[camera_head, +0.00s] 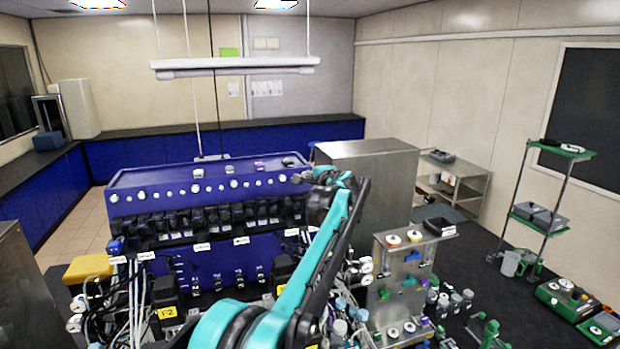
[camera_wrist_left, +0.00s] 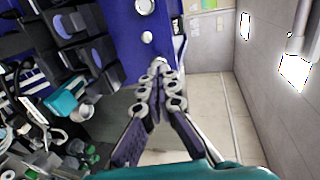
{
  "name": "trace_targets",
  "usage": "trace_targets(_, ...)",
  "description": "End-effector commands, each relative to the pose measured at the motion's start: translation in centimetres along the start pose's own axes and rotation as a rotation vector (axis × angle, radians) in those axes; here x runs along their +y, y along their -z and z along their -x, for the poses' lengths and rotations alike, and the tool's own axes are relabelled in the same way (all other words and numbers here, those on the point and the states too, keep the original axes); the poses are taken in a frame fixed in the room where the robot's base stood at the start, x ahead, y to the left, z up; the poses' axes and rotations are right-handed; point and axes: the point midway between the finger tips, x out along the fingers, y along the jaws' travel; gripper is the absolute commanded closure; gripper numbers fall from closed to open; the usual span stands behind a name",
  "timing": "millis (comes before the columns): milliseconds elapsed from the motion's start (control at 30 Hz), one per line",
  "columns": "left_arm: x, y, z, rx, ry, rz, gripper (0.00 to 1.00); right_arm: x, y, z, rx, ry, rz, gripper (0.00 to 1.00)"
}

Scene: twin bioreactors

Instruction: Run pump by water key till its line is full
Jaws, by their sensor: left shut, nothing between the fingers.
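The blue bioreactor unit (camera_head: 140,180) stands in the middle of the head view, with a row of round white knobs (camera_head: 195,188) and a row of black pump-like modules (camera_head: 215,218) below them. I cannot read which key is the water key, and the line's filling cannot be made out. My left gripper (camera_head: 312,177) is at the unit's right end, high near its top edge. In the left wrist view my left gripper (camera_wrist_left: 160,68) is shut and empty, its tips close to the blue panel (camera_wrist_left: 118,12) beside a white round key (camera_wrist_left: 146,38). Contact cannot be told.
A steel cabinet (camera_head: 370,165) stands right of the unit. A metal stand (camera_head: 400,275) with coloured knobs and several bottles (camera_head: 455,300) is at front right. A green-shelved rack (camera_head: 550,218) is far right. Cables and tubes (camera_head: 125,300) crowd the front left.

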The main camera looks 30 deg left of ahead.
Motion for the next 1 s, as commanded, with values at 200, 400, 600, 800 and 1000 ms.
trace_targets(200, 0.0, 0.0, 1.0, 0.001, 0.0, 0.0, 1.0, 0.0, 0.0, 0.0, 0.0, 0.0, 0.0, 0.6)
trace_targets(400, 0.0, 0.1, 3.2, 0.002, 0.0, 0.001, 1.0, 0.0, 0.0, 0.0, 0.0, 0.0, 0.0, 0.6)
trace_targets(600, 0.0, 0.1, 5.2, 0.002, 0.0, 0.0, 1.0, 0.0, 0.0, 0.1, 0.0, 0.0, 0.0, 0.6)
trace_targets(800, 0.0, 0.0, 6.0, 0.0, 0.0, 0.0, 1.0, 0.0, 0.1, 0.1, 0.0, 0.0, 0.0, 0.6)
trace_targets(1000, 0.0, 0.0, 6.0, 0.0, 0.0, 0.0, 1.0, 0.0, 0.1, 0.1, 0.0, 0.0, 0.0, 0.6)
